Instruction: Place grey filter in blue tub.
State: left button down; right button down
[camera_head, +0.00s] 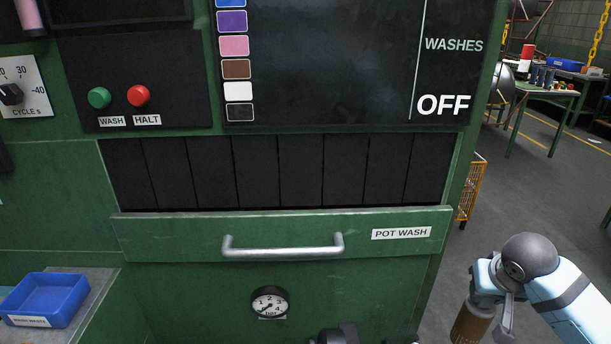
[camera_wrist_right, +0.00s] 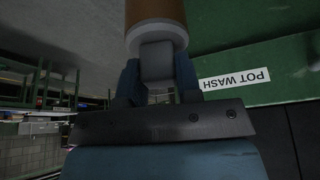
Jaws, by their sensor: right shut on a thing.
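My right gripper (camera_wrist_right: 158,80) is shut on the grey block-like end of a brown cylindrical thing (camera_wrist_right: 155,10) with a pale rim. In the head view the brown cylinder (camera_head: 472,323) hangs at the lower right, beside the green washer and apart from it. The blue tub (camera_head: 46,300) stands on a grey ledge at the lower left, with a white label on its front; it looks empty. I cannot make out a thing that is surely the grey filter. A dark grey fitting (camera_head: 338,334) shows at the bottom edge, mostly cut off. My left gripper is not in view.
The green washer (camera_head: 280,237) fills the middle, with a metal bar handle (camera_head: 283,247), black strip curtain (camera_head: 280,170) and a pressure gauge (camera_head: 270,302). Open floor lies to its right. An orange wire basket (camera_head: 471,190) and a green workbench (camera_head: 540,95) stand behind.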

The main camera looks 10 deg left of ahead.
aim_at(51, 304)
jog(key=j+u, duration=0.1)
jog(key=u, duration=1.1)
jog(key=j, duration=0.6)
jog(key=i+j, duration=0.1)
jog(key=j, duration=1.15)
jog(key=i+u, duration=0.05)
